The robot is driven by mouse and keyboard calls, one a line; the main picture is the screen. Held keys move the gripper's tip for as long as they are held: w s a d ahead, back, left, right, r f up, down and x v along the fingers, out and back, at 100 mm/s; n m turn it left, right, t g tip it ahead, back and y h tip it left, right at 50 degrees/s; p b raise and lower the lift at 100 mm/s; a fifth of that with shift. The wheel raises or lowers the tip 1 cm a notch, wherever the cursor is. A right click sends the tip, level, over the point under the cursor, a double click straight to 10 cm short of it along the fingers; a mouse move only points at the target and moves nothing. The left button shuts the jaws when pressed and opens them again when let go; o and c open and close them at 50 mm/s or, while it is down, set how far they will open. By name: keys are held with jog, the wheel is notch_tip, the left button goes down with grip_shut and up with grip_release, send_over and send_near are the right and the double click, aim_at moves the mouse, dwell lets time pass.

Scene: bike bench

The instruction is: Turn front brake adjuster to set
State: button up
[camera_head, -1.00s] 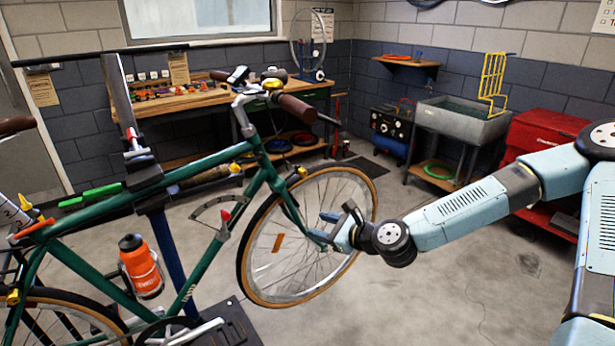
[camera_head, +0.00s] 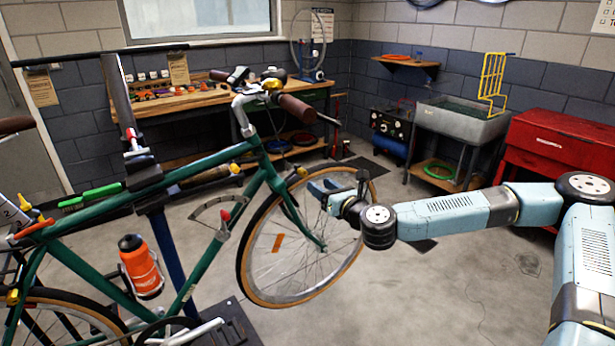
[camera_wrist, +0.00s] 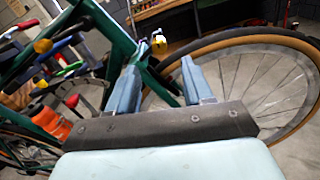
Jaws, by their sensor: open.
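The green bike stands clamped in a stand, with its front wheel (camera_head: 275,262) at the right. A small yellow knob (camera_head: 301,172) sits near the top of the front wheel; it looks like the front brake adjuster, though it is too small to be sure. In the wrist view a yellow knob (camera_wrist: 158,41) shows beyond and between the fingertips, near the tyre. My gripper (camera_head: 318,187) is open and empty, just below and right of the knob in the head view, apart from it. It also shows in the wrist view (camera_wrist: 158,78), its two blue fingers spread.
A curved gauge with a red pointer (camera_head: 225,215) is by the bike frame. An orange bottle (camera_head: 140,266) hangs on the frame. A wooden workbench (camera_head: 190,105) stands behind. A grey sink (camera_head: 462,120) and red cabinet (camera_head: 555,145) stand at right.

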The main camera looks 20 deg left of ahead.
aim_at(305, 174)
jog(key=x, duration=0.8)
jog(key=shift+w+a, duration=0.15)
jog(key=shift+a, duration=0.1)
grip_shut()
jog(key=shift+d, duration=0.15)
